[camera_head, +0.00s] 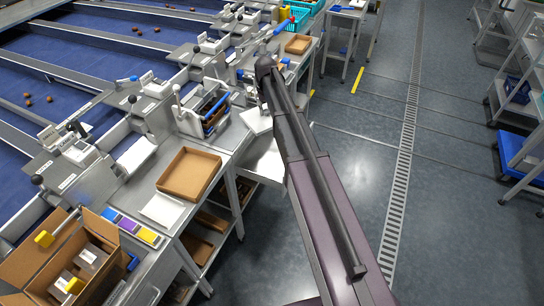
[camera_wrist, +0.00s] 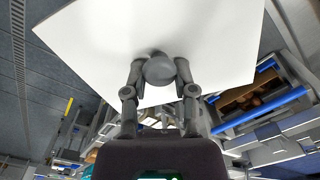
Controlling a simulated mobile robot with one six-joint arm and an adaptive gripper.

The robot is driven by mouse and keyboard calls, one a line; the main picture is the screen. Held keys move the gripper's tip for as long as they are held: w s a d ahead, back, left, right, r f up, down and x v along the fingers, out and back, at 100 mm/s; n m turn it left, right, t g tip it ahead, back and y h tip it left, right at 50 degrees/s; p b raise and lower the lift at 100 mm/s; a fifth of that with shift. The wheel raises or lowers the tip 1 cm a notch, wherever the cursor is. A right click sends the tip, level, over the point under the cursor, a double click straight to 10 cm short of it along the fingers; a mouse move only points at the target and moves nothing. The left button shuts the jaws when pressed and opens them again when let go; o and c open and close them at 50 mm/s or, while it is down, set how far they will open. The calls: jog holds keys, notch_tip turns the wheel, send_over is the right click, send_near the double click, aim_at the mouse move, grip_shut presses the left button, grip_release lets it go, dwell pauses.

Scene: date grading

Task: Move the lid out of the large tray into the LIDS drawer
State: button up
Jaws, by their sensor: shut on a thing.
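In the wrist view my gripper (camera_wrist: 160,72) is shut on a grey rounded knob (camera_wrist: 159,69) of a wide flat white panel, which looks like the lid (camera_wrist: 200,30). The lid fills the upper middle of that view. In the head view my arm hides the gripper. Two white flat pieces show beside the arm, one upper (camera_head: 256,121) and one lower (camera_head: 264,160) at the bench edge; I cannot tell which is the lid. An open brown tray (camera_head: 190,174) lies on the bench, with no lid in it. I cannot make out a LIDS label.
A cardboard box (camera_head: 38,262) with containers stands at the lower left. A blue-handled rack (camera_head: 203,112) stands on the bench, left of my arm. Blue sorting lanes (camera_head: 50,95) lie further left. The floor (camera_head: 345,150) to the right is clear up to shelving (camera_head: 515,85).

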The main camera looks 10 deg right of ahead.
notch_tip(320, 180, down, 12)
jog(key=s+m+b, duration=0.2)
jog(key=m+b, duration=0.8)
jog(key=b, duration=0.2)
jog(key=m+b, duration=0.1)
jog(key=b, duration=0.5)
send_over(270, 168)
notch_tip(270, 168, down, 7)
jog(key=shift+f+m+b, duration=0.3)
jog(key=shift+f+b, duration=0.4)
jog(key=shift+b, duration=0.35)
jog(key=shift+f, duration=0.15)
notch_tip(270, 168, down, 6)
jog(key=b, duration=0.6)
jog(key=shift+f+b, duration=1.85)
jog(key=shift+b, duration=0.15)
jog(key=shift+f, duration=0.2)
